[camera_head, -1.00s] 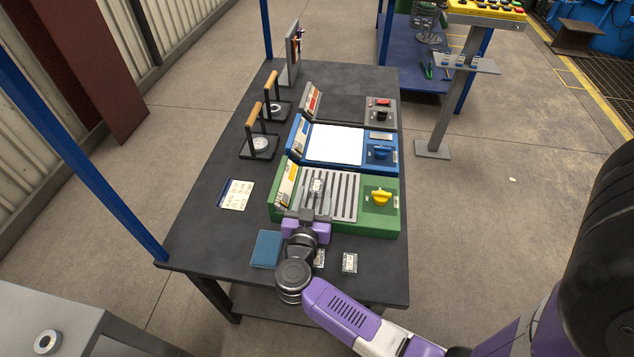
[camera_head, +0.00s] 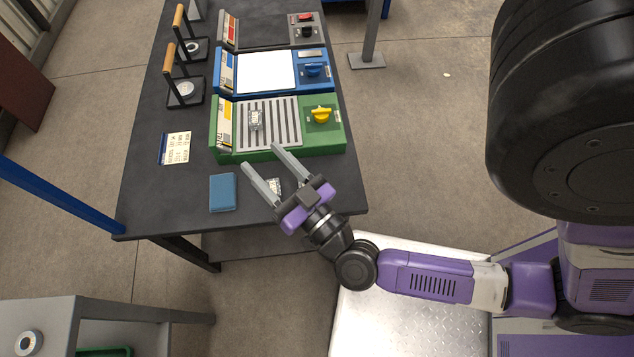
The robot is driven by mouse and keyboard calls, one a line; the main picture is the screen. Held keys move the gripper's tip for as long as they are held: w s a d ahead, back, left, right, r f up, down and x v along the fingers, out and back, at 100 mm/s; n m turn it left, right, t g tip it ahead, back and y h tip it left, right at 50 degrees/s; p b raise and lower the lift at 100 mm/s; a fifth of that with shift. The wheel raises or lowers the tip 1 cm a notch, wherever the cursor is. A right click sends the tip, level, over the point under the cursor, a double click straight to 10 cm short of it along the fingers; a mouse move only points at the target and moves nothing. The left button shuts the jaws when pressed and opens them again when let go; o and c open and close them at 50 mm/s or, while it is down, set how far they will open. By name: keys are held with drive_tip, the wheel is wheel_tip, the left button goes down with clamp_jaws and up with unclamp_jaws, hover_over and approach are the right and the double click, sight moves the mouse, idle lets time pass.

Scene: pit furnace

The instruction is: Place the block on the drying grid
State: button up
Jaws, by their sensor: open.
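The drying grid (camera_head: 284,126) is the slatted grey plate on the green unit, near the front of the dark table. A small pale block (camera_head: 255,121) with dark markings lies on the grid's left half. My gripper (camera_head: 260,156) is open and empty, its two grey fingers apart. The fingertips show in front of the green unit's near edge, clear of the block. A second small pale marked piece (camera_head: 274,186) lies on the table, seen between the fingers and partly hidden by my gripper.
A blue pad (camera_head: 222,193) and a printed card (camera_head: 175,148) lie left of my gripper. The blue unit (camera_head: 297,88) with a white plate stands behind the green one. A yellow knob (camera_head: 321,114) sits right of the grid. Two wooden-handled stands occupy the table's left side.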

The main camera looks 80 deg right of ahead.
drive_tip(key=s+a+r+n+g+y, duration=0.1)
drive_tip(key=s+a+r+n+y, duration=0.1)
drive_tip(key=s+a+n+y, duration=0.6)
drive_tip(key=s+a+y, duration=0.2)
drive_tip(key=s+y, duration=0.1)
drive_tip(key=shift+s+a+r+g, duration=0.3)
drive_tip(key=shift+s+a+r, duration=0.05)
drive_tip(key=shift+s, duration=0.05)
drive_tip(key=shift+o, duration=0.5)
idle(0.7)
